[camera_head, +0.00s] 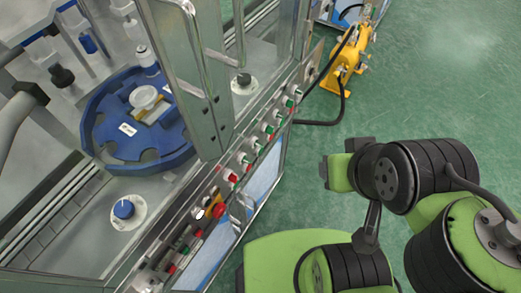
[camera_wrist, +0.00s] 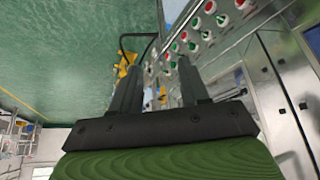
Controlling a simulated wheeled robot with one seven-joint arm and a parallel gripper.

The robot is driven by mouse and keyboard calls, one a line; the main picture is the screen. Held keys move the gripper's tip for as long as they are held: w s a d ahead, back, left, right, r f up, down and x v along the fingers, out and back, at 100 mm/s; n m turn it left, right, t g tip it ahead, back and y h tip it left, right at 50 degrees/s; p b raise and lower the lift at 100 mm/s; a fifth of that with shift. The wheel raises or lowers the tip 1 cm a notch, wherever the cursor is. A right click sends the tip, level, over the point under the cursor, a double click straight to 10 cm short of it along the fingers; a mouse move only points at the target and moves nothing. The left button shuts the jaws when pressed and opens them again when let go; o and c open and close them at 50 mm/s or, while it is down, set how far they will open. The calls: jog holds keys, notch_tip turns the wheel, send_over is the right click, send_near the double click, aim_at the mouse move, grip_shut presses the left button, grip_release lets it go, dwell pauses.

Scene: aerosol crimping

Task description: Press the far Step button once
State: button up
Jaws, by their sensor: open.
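The panel buttons (camera_head: 268,130) run in a row of green and red caps along the machine's front edge in the head view. They also show in the wrist view (camera_wrist: 222,19), above and right of my fingers. Labels are too small to read, so I cannot tell which one is the far Step button. My gripper (camera_wrist: 160,64) has its two dark fingers apart with nothing between them. The fingers point towards the button panel, and I see no contact with any button. In the head view the fingers cannot be made out beyond my green and black arm.
A red emergency knob on yellow (camera_head: 218,210) sits on the nearer panel. A metal door frame (camera_head: 190,80) rises beside the panel, with a blue turntable (camera_head: 120,150) behind it. A yellow device (camera_head: 345,70) with a black hose stands on the open green floor.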

grip_shut()
dwell(1.4)
